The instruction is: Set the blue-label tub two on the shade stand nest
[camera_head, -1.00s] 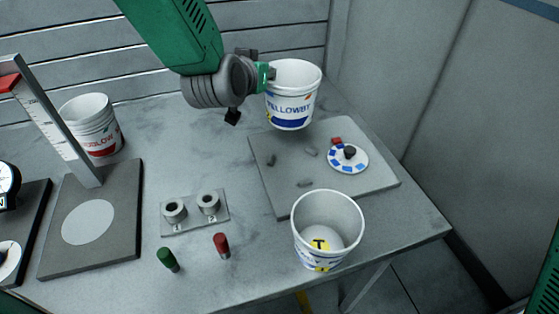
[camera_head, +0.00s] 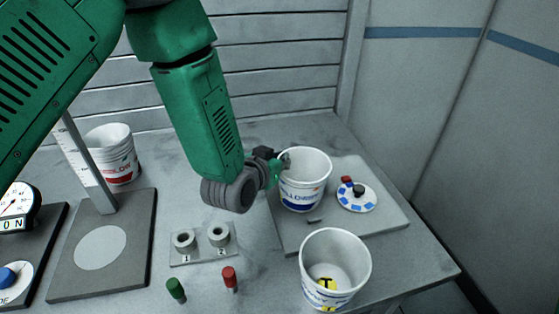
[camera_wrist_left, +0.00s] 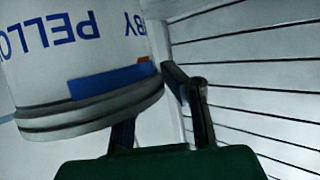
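The blue-label tub (camera_head: 304,187) is white with blue lettering and stands upright over the left part of the grey shade stand (camera_head: 375,224). One small grey peg (camera_head: 314,220) of the nest shows just in front of it; the others are hidden behind the tub. I cannot tell whether its base touches the stand. My left gripper (camera_head: 282,163) is at the tub's left rim, shut on it. In the left wrist view the tub (camera_wrist_left: 75,60) appears inverted, its ribbed rim near the dark fingers (camera_wrist_left: 158,108). My right gripper is out of view.
A yellow-marked tub (camera_head: 334,262) stands in front of the stand. A blue-swatched disc (camera_head: 356,199) lies on the stand's right. A red-label tub (camera_head: 112,155), gauge (camera_head: 100,180), numbered holder (camera_head: 204,248), green (camera_head: 176,289) and red (camera_head: 229,277) pegs occupy the left.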

